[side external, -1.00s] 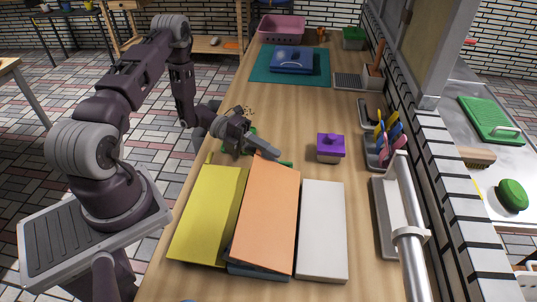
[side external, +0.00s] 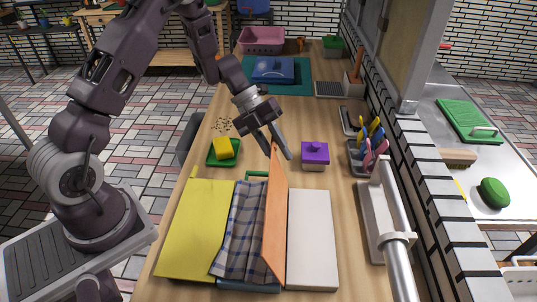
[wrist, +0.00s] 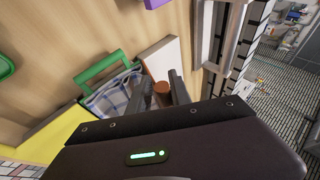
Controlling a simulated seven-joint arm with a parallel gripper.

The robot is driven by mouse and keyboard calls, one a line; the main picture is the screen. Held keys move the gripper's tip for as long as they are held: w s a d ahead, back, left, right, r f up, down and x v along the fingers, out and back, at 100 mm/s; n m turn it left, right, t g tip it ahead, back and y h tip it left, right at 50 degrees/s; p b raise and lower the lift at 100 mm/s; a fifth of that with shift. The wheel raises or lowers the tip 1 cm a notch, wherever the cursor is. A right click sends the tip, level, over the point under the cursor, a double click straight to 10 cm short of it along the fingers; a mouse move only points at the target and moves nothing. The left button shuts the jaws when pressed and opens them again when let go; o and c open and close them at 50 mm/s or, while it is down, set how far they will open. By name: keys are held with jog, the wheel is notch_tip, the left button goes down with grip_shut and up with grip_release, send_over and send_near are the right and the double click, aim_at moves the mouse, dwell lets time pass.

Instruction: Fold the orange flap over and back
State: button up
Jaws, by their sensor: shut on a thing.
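The orange flap (side external: 275,220) stands nearly upright on edge, along the right side of a blue checked cloth (side external: 240,225). My gripper (side external: 279,148) is shut on the far upper corner of the orange flap. In the wrist view the orange flap's end (wrist: 162,88) shows between my two fingers (wrist: 166,82). A yellow flap (side external: 198,228) lies to the left of the cloth and a white flap (side external: 311,238) lies to the right. A green handle (side external: 257,174) sticks out at the cloth's far end and also shows in the wrist view (wrist: 100,65).
A purple-lidded box (side external: 315,155) stands just right of my gripper. A green tray with a yellow block (side external: 223,149) is to the left. A dish rack (side external: 365,158) and a metal rail (side external: 398,215) line the right edge. A blue case (side external: 272,70) lies farther back.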

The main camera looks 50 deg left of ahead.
jog(key=shift+o, duration=1.4)
jog(key=shift+w+d+r, duration=0.15)
jog(key=shift+w+d, duration=0.75)
jog(key=shift+d, duration=0.1)
jog(key=o, duration=0.3)
jog(key=shift+w+d+f, duration=0.2)
jog(key=shift+w+d, duration=0.6)
jog(key=shift+d, duration=0.05)
jog(key=shift+o, duration=1.1)
jog(key=shift+w+d+f, duration=0.25)
jog(key=shift+w+d, duration=0.2)
jog(key=shift+d, duration=0.05)
jog(key=shift+o, duration=0.9)
jog(key=shift+w+d+f, duration=0.6)
jog(key=shift+d+f, duration=0.05)
jog(key=shift+d, duration=0.05)
jog(key=shift+w+d+f, duration=0.45)
jog(key=shift+d+f, duration=0.05)
jog(key=shift+f, duration=0.05)
jog(key=shift+c, duration=1)
jog(key=shift+w+d+f, duration=0.15)
jog(key=shift+f, duration=0.1)
grip_shut()
grip_release()
jog(key=shift+r, duration=0.15)
jog(key=shift+w+a, duration=0.1)
jog(key=shift+a, duration=0.1)
